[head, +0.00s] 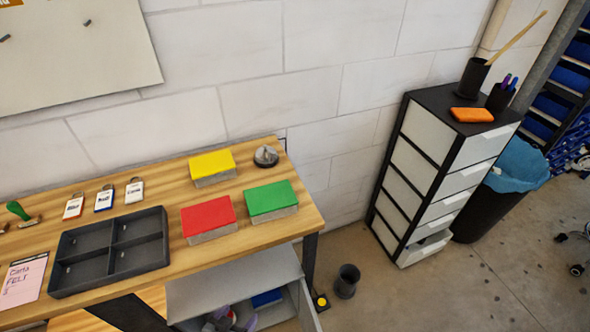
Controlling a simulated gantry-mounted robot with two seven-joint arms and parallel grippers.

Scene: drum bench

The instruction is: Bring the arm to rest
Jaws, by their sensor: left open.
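I can make out neither gripper in the head view. The wooden bench (262,232) fills the lower left. On it lie a yellow-topped block (212,164), a red-topped block (208,214) and a green-topped block (270,199), set apart from each other. A dark grey tray with four-way dividers (113,246) lies to their left, and its compartments look empty. Nothing in view is being held.
A round metal item (266,156) sits near the bench's back right corner. Several tags (104,198), a green-handled stamp (17,211) and a pink note (22,278) lie left. A drawer tower (430,165), a bin (490,205) and a black cup (347,281) stand on the floor.

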